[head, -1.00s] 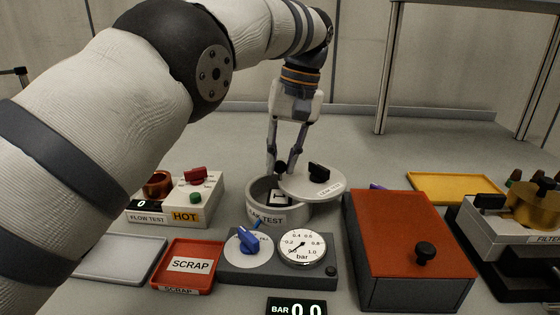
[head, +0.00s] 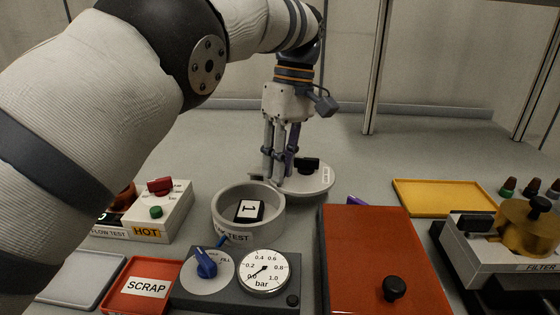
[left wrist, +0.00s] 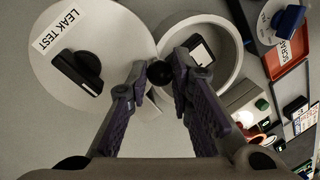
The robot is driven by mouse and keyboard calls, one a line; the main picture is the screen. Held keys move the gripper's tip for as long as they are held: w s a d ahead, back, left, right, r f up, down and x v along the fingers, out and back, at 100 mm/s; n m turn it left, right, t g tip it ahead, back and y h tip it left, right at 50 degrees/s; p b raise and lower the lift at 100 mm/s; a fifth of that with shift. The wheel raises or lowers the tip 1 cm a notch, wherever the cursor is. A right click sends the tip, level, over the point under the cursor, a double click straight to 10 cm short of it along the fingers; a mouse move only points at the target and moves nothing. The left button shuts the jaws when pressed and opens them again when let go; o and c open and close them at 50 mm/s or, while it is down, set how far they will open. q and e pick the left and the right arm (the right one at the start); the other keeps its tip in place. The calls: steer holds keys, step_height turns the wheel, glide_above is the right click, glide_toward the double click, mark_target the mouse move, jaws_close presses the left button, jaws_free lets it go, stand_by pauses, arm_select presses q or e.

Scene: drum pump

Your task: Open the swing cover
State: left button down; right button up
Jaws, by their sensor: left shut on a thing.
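The swing cover (head: 312,182) is a light grey disc with a black handle (head: 308,165), swung out behind and to the right of the round leak test pot (head: 232,222). The cover, marked LEAK TEST, also shows in the left wrist view (left wrist: 115,45). The pot's mouth is uncovered, and a dark block with a white label marked 1 (head: 249,210) lies inside. My left gripper (head: 276,178) points down at the cover's edge beside the pot. In the left wrist view its fingers (left wrist: 160,80) are closed around a small dark round knob (left wrist: 160,72) at that edge. My right gripper is out of view.
In front stands a gauge box with a blue knob (head: 206,263) and a dial (head: 264,272). An orange-lidded box (head: 370,250) and a yellow tray (head: 445,197) are right. The table behind is free.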

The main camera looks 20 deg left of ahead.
arm_select(q)
steer(key=shift+w+d+n, duration=0.1)
steer(key=shift+w+n, duration=0.05)
steer(key=shift+n, duration=0.15)
steer(key=c, duration=1.4)
jaws_free()
steer(key=shift+c, duration=0.2)
